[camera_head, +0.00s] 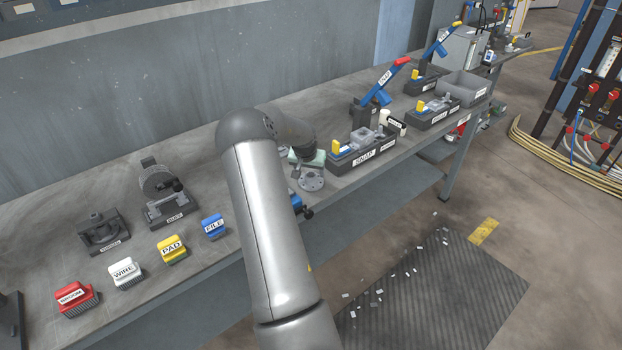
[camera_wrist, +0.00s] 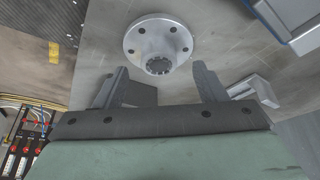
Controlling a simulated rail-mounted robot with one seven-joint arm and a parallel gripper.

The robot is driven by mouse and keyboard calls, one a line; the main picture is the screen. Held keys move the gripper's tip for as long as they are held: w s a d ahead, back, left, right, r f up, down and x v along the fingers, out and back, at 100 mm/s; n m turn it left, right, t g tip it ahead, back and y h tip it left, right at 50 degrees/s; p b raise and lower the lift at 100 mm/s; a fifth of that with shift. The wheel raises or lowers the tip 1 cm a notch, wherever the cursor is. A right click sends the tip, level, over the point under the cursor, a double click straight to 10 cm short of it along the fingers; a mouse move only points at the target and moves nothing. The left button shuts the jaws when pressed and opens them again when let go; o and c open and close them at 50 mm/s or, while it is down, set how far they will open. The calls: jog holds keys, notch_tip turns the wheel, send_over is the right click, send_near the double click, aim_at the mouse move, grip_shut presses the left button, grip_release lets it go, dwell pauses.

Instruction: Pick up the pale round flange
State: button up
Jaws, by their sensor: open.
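The pale round flange (camera_head: 311,181) lies on the bench near its front edge, just right of my arm. In the wrist view the flange (camera_wrist: 146,27) shows as a light grey disc with several bolt holes and a raised hub in its middle. My gripper (camera_wrist: 160,68) is open, with one dark finger on each side below the flange in that picture. In the head view my gripper is mostly hidden by my arm and wrist.
A black tray labelled SNAP (camera_head: 362,157) holding grey and yellow parts stands right of the flange. Red (camera_head: 76,299), white (camera_head: 126,272), yellow (camera_head: 172,249) and blue (camera_head: 213,226) labelled blocks line the bench to the left. Clear bench lies around the flange's front.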

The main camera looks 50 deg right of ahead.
aim_at(311, 175)
jog(key=shift+x, duration=1.55)
jog(key=shift+r, duration=0.15)
grip_shut()
jog(key=shift+r, duration=0.45)
notch_tip(311, 175, up, 2)
jog(key=shift+r, duration=0.2)
jog(key=s+a+r+b, duration=0.2)
jog(key=a+r, duration=0.7)
jog(key=a, duration=0.5)
jog(key=shift+s+r+b, duration=0.3)
jog(key=shift+s+b, duration=0.05)
jog(key=shift+b, duration=0.55)
